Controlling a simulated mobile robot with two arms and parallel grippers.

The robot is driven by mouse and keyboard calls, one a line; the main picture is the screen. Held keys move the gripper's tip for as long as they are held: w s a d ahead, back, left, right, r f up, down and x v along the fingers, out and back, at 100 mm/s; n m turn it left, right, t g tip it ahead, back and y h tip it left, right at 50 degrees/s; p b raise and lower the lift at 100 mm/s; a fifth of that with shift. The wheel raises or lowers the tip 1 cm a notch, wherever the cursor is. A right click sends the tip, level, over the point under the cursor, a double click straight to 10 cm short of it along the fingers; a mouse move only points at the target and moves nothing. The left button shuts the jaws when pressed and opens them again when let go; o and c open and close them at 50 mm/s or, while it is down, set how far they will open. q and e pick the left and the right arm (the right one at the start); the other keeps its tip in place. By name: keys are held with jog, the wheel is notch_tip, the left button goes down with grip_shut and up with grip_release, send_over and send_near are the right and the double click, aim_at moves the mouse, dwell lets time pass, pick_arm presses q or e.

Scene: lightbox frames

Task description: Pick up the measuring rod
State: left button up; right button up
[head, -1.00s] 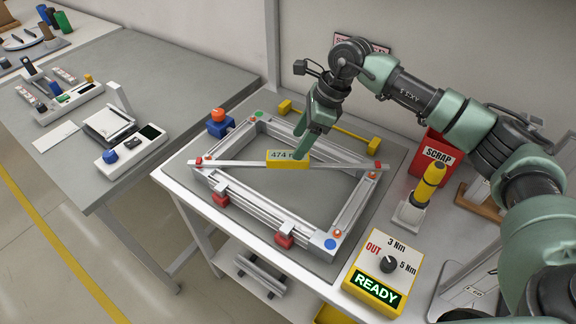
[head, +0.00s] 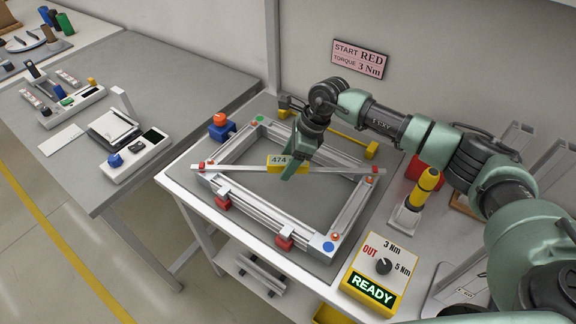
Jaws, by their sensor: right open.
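My left gripper is out of view.
A yellow torque box (head: 372,272) showing READY stands at the front right. A yellow-handled screwdriver in a stand (head: 424,188) and a red scrap bin (head: 420,166) are on the right. A yellow bar (head: 345,138) lies behind the frame. A blue clamp (head: 222,131) stands at its back left.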

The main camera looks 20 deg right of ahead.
jog(key=shift+f+b, duration=0.2)
jog(key=shift+b, duration=0.2)
jog(key=shift+c, duration=0.3)
grip_shut()
